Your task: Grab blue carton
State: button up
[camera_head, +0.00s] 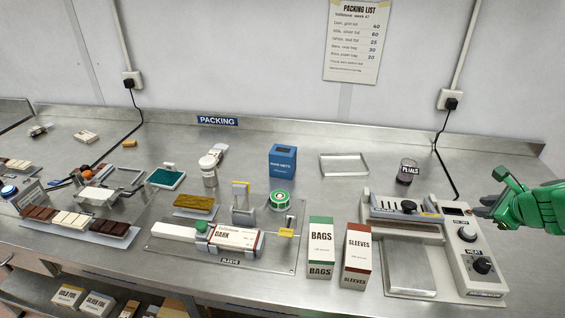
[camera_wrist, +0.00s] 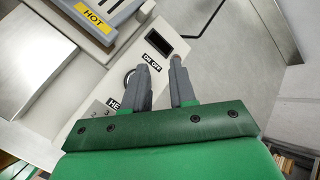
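The blue carton (camera_head: 283,162) stands upright on the steel bench, in the back middle of the head view, with white lettering on its front and a dark opening or mark on top. It does not show in the wrist view. My green gripper (camera_head: 483,206) is at the right of the head view, above the heat sealer's right side, far from the carton. In the wrist view my gripper (camera_wrist: 163,62) has its two grey fingers a little apart, with nothing between them.
The heat sealer (camera_head: 410,265) stands at the front right, marked HOT in the wrist view. A clear tray (camera_head: 344,164) and a PETALS jar (camera_head: 408,170) stand right of the carton. BAGS (camera_head: 321,253) and SLEEVES (camera_head: 356,254) boxes stand in front. A green tape roll (camera_head: 280,200) is close before it.

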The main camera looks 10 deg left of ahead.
jog(key=o, duration=1.3)
jog(key=shift+o, duration=0.2)
jog(key=w+a+y, duration=0.1)
jog(key=w+a, duration=0.2)
jog(key=w, duration=0.1)
jog(key=w+a+f+y, duration=0.1)
jog(key=w+a, duration=0.1)
jog(key=w, duration=0.2)
jog(key=w+a+f+g+y, duration=0.1)
jog(key=w+a, duration=0.2)
jog(key=w, duration=0.1)
jog(key=shift+w+a+f+y, duration=0.15)
jog(key=shift+a+f+y, duration=0.05)
jog(key=shift+a+y, duration=0.2)
jog(key=w+a+f+n+g+y, duration=0.1)
jog(key=w+a+f+g+y, duration=0.15)
jog(key=w+a, duration=0.8)
jog(key=n+g+y, duration=0.4)
jog(key=y, duration=0.1)
send_near(283, 153)
jog(key=w+a+f, duration=0.2)
jog(key=shift+w+f, duration=0.2)
jog(key=shift+w, duration=0.15)
jog(key=shift+a+f+n, duration=0.1)
jog(key=shift+a+n, duration=0.2)
jog(key=shift+a, duration=0.3)
jog(key=shift+x, duration=3.4)
